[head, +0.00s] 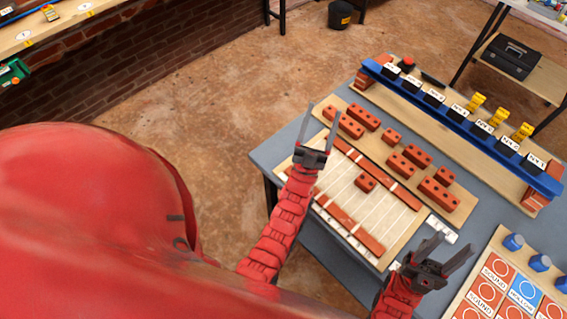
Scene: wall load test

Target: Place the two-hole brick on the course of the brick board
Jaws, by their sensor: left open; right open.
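The brick board (392,222) is a pale panel on the grey table, with long red strips and thin light lines. One small red brick (365,183) sits on it between the strips. Behind it, a wooden board (463,208) carries several red bricks of different lengths. Two mid-length bricks, one nearer (400,165) and one farther (417,155), look like two-hole bricks, but the holes are too small to count surely. My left gripper (324,108) is open and empty at the board's left end. My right gripper (456,240) is open and empty near its right front corner.
A blue rail (460,120) with labelled black bins and yellow pieces stands along the table's back. A panel of SOUND and HOLLOW squares (480,270) with blue knobs lies at the right. A black toolbox (510,56) sits on a shelf behind. Floor at left is clear.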

